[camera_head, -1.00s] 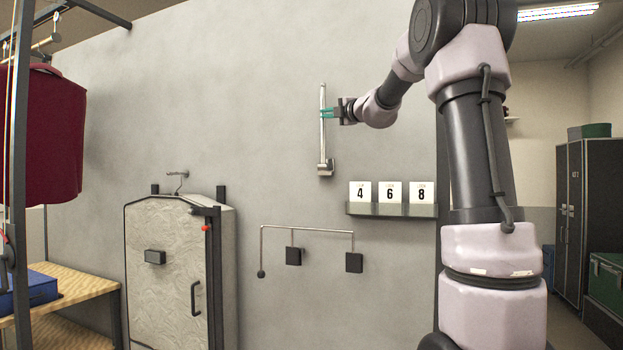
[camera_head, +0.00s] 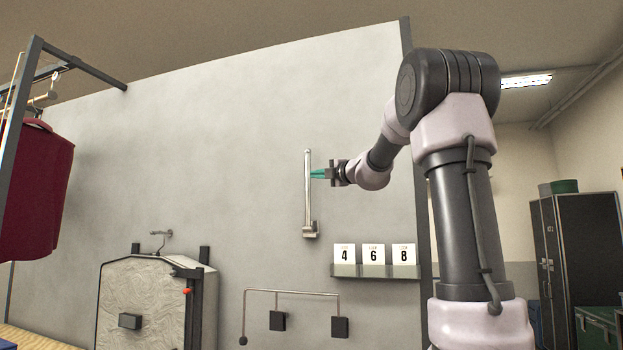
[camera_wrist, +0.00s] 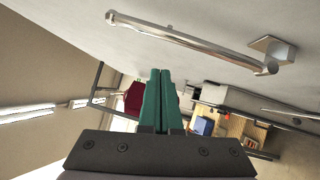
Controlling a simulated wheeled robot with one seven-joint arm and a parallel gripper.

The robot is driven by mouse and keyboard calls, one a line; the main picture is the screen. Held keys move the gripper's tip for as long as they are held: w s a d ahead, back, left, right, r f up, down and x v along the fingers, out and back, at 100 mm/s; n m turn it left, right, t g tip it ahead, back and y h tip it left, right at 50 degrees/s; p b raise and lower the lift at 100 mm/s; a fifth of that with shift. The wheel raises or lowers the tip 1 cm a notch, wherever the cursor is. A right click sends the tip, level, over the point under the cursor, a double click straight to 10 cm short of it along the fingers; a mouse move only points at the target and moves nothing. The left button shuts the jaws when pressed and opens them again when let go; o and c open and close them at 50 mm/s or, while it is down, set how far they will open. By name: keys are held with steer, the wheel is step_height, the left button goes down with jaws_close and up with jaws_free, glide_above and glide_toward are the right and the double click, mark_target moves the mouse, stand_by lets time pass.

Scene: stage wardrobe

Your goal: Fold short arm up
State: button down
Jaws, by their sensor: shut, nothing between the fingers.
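The short arm (camera_head: 308,185) is a slim metal bar standing upright along the grey wall, rising from a bracket (camera_head: 310,229) at its lower end. In the wrist view the bar (camera_wrist: 190,42) runs slantwise above my fingers, with its bracket (camera_wrist: 272,50) at the right. My gripper (camera_head: 312,174) has green fingers and is just right of the bar, around its middle height. In the wrist view my gripper (camera_wrist: 160,72) is shut and empty, with the fingertips apart from the bar.
A ledge with number cards (camera_head: 373,254) is below my gripper. A longer wall rail (camera_head: 290,292) with dark mounts is lower down. A pale case (camera_head: 150,290) stands at lower left, and a dark red garment (camera_head: 38,190) hangs at far left.

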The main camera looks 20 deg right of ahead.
steer(key=r+v, duration=0.1)
steer(key=v, duration=0.6)
steer(key=shift+a, duration=0.2)
steer(key=shift+s, duration=0.1)
steer(key=s+a+f+n+g, duration=0.7)
steer(key=s+a+f+n, duration=0.55)
steer(key=n, duration=0.85)
steer(key=s+d+f+n+g+h, duration=0.1)
steer(key=s+f+n+g+h, duration=0.1)
steer(key=s+f+n, duration=0.6)
steer(key=s+d+f+n+g+h, duration=0.2)
steer(key=s+f+n, duration=0.7)
steer(key=n, duration=0.5)
steer(key=shift+d+f+n+h, duration=0.25)
steer(key=shift+f+n+h, duration=0.05)
steer(key=shift+f+h, duration=0.25)
